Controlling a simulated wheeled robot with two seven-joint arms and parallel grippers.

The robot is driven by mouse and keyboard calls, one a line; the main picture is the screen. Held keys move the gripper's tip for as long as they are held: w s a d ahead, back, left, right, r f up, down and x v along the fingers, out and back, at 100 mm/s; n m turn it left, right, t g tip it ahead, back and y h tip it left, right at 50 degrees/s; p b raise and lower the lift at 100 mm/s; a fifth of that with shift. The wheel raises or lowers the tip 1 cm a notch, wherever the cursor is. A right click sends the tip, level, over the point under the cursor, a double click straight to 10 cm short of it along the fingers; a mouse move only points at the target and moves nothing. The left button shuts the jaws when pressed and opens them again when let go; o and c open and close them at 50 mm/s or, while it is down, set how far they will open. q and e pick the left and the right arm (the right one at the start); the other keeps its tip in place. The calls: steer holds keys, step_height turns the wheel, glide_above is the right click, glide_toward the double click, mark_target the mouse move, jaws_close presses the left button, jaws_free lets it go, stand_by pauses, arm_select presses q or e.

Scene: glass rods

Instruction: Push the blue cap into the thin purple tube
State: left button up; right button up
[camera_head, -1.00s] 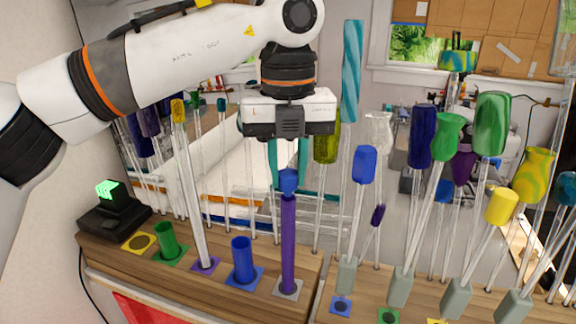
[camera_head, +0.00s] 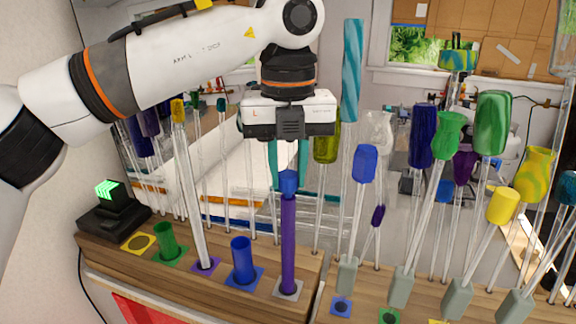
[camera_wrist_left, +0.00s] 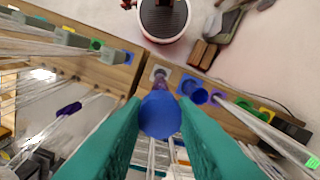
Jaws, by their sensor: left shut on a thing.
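The thin purple tube (camera_head: 288,245) stands upright on a light square plate on the wooden bench. The blue cap (camera_head: 288,182) sits at the tube's top end, in line with it; I cannot tell how deep it is in. My left gripper (camera_head: 288,168) comes down from above with its teal fingers shut on the blue cap. In the left wrist view the blue cap (camera_wrist_left: 160,115) lies between the two fingers and hides most of the tube (camera_wrist_left: 162,82) below it. My right gripper is not in view.
A short blue tube (camera_head: 242,262) and a green tube (camera_head: 167,242) stand to the left. A tall glass rod (camera_head: 192,190) leans there too. Several capped glass rods crowd the right, including a blue-capped one (camera_head: 364,164). A black device (camera_head: 112,215) stands at the far left.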

mark_target(288, 174)
arm_select(q)
steer(key=shift+f+b, duration=0.75)
steer(key=shift+f, duration=0.25)
steer(key=shift+s+f, duration=0.1)
steer(key=shift+s, duration=0.05)
steer(key=o, duration=0.6)
steer(key=shift+o, duration=0.3)
steer(key=shift+w, duration=0.25)
steer(key=shift+s+r+p, duration=0.15)
steer(key=shift+r+p, duration=0.3)
steer(key=shift+r, duration=0.2)
step_height(288, 174, up, 10)
steer(key=p, duration=0.7)
steer(key=shift+f, duration=0.1)
